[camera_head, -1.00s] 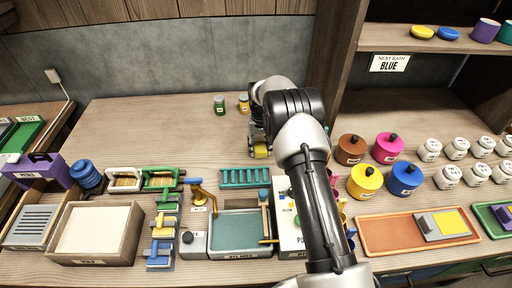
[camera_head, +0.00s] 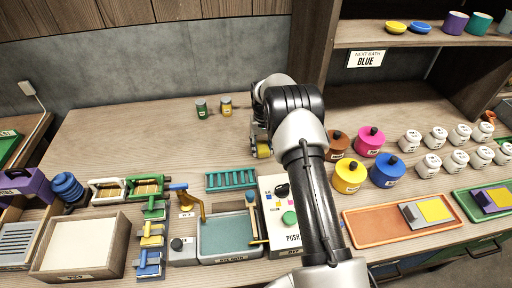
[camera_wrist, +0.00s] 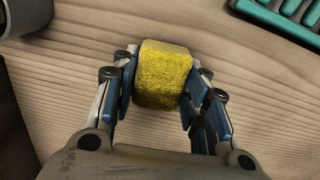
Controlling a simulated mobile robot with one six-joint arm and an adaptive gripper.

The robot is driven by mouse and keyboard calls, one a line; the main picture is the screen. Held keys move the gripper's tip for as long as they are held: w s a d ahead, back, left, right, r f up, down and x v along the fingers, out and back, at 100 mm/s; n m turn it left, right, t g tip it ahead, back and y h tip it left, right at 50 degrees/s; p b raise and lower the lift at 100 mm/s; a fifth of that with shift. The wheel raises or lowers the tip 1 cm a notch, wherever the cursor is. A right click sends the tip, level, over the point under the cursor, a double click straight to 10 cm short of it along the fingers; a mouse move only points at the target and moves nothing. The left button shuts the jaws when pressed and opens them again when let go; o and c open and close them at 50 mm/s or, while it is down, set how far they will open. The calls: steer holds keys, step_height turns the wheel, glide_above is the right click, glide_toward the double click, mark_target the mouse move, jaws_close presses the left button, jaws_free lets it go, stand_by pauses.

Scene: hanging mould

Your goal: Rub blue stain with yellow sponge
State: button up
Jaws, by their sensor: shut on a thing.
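The yellow sponge (camera_wrist: 163,78) is a rounded block between the two blue-padded fingers of my gripper (camera_wrist: 161,92) in the wrist view. My gripper is shut on it from both sides, with bare wood grain behind it. In the head view my gripper (camera_head: 261,146) points down over the middle of the bench, left of the brown pot, and a bit of the sponge (camera_head: 264,151) shows at its tip. I cannot tell if the sponge touches the wood. I see no blue stain in either view; my arm hides part of the bench.
Green and yellow jars (camera_head: 213,107) stand behind on the left. A teal rack (camera_head: 231,180) and a basin (camera_head: 228,236) lie in front. Coloured pots (camera_head: 352,174) and white jars (camera_head: 436,152) stand to the right. The back left of the bench (camera_head: 125,130) is clear.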

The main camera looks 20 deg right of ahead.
steer(key=shift+s+d, duration=0.1)
steer(key=shift+d, duration=0.25)
steer(key=shift+r+p, duration=1.75)
steer(key=shift+r, duration=1.25)
steer(key=shift+r+p, duration=0.95)
steer(key=shift+r, duration=0.55)
